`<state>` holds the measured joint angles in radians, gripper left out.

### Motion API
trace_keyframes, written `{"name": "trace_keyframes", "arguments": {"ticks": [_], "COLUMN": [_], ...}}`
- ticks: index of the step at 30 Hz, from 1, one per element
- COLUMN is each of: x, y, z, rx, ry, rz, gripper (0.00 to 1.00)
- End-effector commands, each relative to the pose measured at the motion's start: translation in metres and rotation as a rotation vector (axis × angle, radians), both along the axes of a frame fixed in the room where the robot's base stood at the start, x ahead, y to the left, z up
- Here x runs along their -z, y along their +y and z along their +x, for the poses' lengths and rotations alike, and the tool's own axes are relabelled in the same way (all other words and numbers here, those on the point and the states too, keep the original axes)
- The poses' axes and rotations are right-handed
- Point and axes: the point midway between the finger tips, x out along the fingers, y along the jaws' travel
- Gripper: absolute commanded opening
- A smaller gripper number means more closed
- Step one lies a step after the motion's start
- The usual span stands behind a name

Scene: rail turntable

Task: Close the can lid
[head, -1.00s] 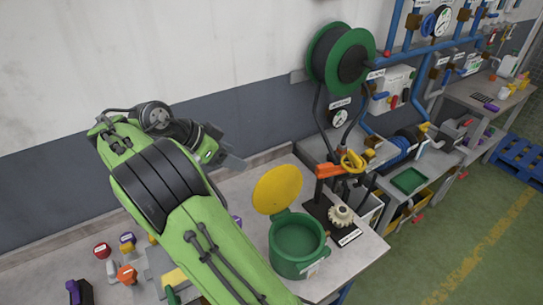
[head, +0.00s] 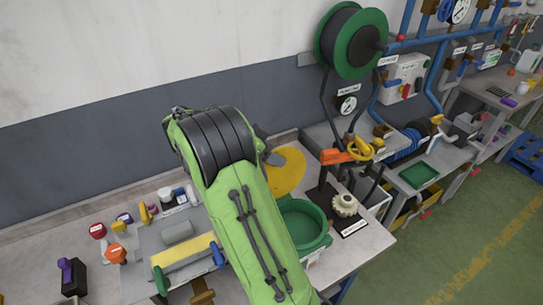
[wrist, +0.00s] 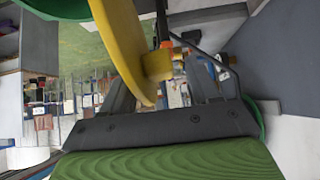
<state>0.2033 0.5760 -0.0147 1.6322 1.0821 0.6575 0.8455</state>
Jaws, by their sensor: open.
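The green can (head: 306,224) stands on the bench, partly hidden behind my arm in the head view. Its yellow lid (head: 288,172) is open, raised at the far side of the can. My gripper (head: 272,157) is beside the lid's upper left edge, mostly hidden by my arm. In the wrist view the lid (wrist: 122,42) is seen nearly edge-on, close in front of my open gripper (wrist: 172,92), its lower edge near the fingers. I cannot tell whether they touch. A green rim of the can (wrist: 58,8) shows at the top left.
An orange-and-black stand with a cream gear (head: 345,205) is right of the can. A green hose reel (head: 350,42) hangs behind. Several knobs and a yellow-topped block (head: 183,262) lie on the bench at left. The wall is close behind my arm.

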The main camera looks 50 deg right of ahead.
Motion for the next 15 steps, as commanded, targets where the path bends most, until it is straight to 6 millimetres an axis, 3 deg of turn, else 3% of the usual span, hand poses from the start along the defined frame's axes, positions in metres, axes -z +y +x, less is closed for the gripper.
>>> {"name": "trace_keyframes", "arguments": {"ticks": [8, 15], "x": [0.0021, 0.0019], "y": [-0.0021, -0.0022], "z": [-0.0004, -0.0005], "rx": [-0.001, -0.001], "ry": [0.000, 0.000], "rz": [0.001, 0.001], "gripper": [0.60, 0.25]}}
